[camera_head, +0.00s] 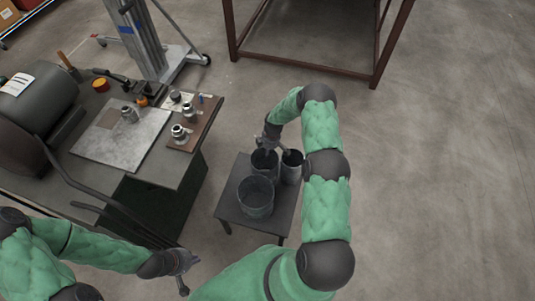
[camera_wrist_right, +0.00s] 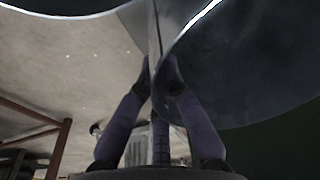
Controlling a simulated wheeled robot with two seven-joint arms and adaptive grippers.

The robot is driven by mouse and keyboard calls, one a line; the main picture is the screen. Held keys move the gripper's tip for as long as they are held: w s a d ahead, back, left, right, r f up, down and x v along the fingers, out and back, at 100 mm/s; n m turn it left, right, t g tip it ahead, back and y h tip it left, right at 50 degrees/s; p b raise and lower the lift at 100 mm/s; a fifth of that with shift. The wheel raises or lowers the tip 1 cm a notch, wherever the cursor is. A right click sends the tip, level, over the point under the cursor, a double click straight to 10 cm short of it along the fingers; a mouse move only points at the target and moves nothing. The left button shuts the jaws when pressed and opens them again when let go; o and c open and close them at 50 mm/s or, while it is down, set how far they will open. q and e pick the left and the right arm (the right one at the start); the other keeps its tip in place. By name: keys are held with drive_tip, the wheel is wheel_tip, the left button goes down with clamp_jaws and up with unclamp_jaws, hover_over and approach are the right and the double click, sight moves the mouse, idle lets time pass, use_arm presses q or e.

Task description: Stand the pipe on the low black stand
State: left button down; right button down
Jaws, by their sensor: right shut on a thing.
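The low black stand (camera_head: 283,214) is a small dark table on the floor in the middle of the head view. Several grey metal pipes show at it: a wide one (camera_head: 256,200) at the front, a narrower one (camera_head: 264,163) behind it and another (camera_head: 292,172) at the back right. My right gripper (camera_head: 268,145) is at the back pipes, shut on a pipe's thin wall. In the right wrist view its fingers (camera_wrist_right: 160,85) pinch a sheet-metal edge between curved surfaces. Whether the held pipe touches the stand is hidden. My left gripper (camera_head: 183,265) is low at the left, away from the pipes.
A workbench (camera_head: 185,165) with a machine (camera_head: 40,110), a metal plate (camera_head: 125,140) and small fittings stands left of the stand. A wheeled lift (camera_head: 140,40) and a brown metal frame (camera_head: 300,68) are behind. The floor at right is clear.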

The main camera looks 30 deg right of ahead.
drive_tip(key=shift+f, duration=0.6)
drive_tip(key=c, duration=1.4)
unclamp_jaws()
